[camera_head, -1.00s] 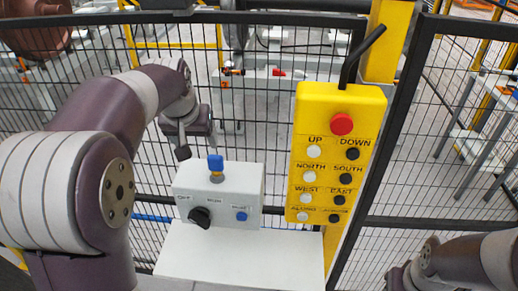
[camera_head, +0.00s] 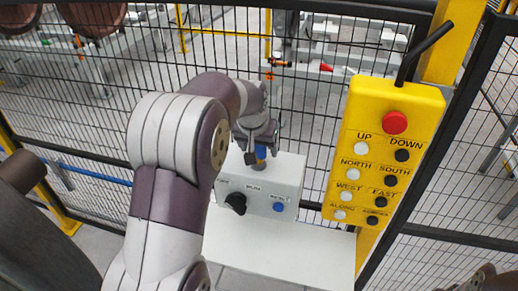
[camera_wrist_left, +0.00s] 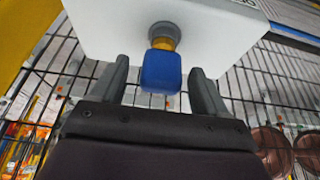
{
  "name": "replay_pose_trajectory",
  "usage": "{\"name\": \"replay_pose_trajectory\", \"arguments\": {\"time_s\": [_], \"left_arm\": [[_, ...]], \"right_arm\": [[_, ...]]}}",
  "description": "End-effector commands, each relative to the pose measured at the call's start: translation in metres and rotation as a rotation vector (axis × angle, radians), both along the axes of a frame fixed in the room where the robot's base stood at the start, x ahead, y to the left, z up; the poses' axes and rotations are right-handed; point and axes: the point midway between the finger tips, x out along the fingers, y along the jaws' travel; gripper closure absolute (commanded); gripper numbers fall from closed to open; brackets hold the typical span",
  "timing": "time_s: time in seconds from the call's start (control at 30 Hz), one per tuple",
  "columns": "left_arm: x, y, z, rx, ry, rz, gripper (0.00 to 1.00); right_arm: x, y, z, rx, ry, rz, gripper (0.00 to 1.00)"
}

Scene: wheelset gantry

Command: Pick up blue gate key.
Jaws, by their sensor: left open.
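The blue gate key (camera_head: 261,152) stands upright in a lock on top of a white control box (camera_head: 285,178). My left gripper (camera_head: 256,141) is at the key from above and partly hides it. In the left wrist view the blue key (camera_wrist_left: 161,72) sits between the two spread fingers of my open left gripper (camera_wrist_left: 160,66), with a gap on each side. The key's brass-coloured stem still goes into the box. My right gripper is not in view; only a bit of my right arm shows at the bottom right corner.
A yellow pendant (camera_head: 384,150) with a red button and labelled buttons hangs right of the box. The box stands on a white shelf (camera_head: 280,250) against a black mesh fence (camera_head: 130,95). A black knob (camera_head: 236,203) and a blue button (camera_head: 278,207) are on the box front.

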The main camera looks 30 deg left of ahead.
Motion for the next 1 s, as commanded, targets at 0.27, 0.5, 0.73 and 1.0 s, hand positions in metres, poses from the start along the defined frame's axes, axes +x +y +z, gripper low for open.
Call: {"name": "replay_pose_trajectory", "arguments": {"time_s": [0.27,0.5,0.73,1.0], "left_arm": [[0.0,0.0,0.0,0.0,-0.001,0.0,0.65],[0.0,0.0,0.0,0.0,-0.002,0.0,0.82],[0.001,0.0,0.01,0.001,-0.005,0.0,0.82],[0.005,-0.019,0.05,0.001,-0.005,-0.005,0.82]], "right_arm": [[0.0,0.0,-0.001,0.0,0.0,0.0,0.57],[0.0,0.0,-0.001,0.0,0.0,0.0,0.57],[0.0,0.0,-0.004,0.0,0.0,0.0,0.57],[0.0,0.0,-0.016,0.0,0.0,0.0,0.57]]}}
